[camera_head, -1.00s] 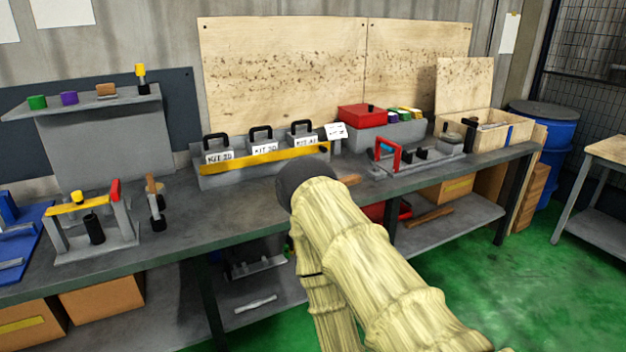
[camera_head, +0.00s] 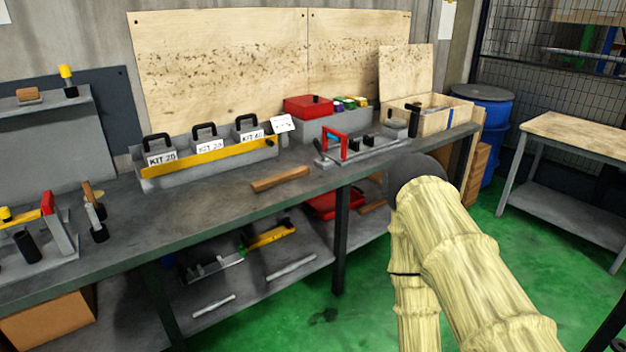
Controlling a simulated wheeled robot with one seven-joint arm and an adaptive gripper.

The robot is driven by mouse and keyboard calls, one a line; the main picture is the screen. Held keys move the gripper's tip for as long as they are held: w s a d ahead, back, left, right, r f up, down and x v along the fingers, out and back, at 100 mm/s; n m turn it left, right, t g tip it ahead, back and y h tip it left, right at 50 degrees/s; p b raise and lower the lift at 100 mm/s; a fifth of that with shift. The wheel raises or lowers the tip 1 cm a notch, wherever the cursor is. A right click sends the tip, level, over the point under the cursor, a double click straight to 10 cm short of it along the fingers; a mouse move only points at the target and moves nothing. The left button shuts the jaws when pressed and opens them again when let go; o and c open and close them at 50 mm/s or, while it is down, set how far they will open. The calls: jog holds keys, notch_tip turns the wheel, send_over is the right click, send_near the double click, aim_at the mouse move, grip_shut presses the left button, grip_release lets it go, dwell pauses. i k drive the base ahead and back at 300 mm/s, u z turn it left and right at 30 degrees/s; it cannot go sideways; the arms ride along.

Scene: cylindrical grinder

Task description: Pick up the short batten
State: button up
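A short wooden batten (camera_head: 280,179) lies flat on the grey workbench top (camera_head: 215,205), near its front edge and in front of the kit rack. It is brown and fully in view. Another brown wooden piece (camera_head: 372,207) lies on the lower shelf, partly hidden by the bench leg and my arm. My arm, in a pale yellow ribbed cover, rises at the lower right, with a dark rounded joint to the right of the batten. My gripper is not in view.
A grey rack (camera_head: 150,186) with black-handled kits and a yellow bar stands behind the batten. A fixture with a red handle (camera_head: 328,147) stands to its right. A blue drum (camera_head: 495,150) and a side table (camera_head: 575,138) are at the right. The bench around the batten is clear.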

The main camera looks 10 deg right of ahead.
aim_at(260, 186)
jog(key=z, duration=0.8)
jog(key=i, duration=1.8)
jog(key=u, duration=1.65)
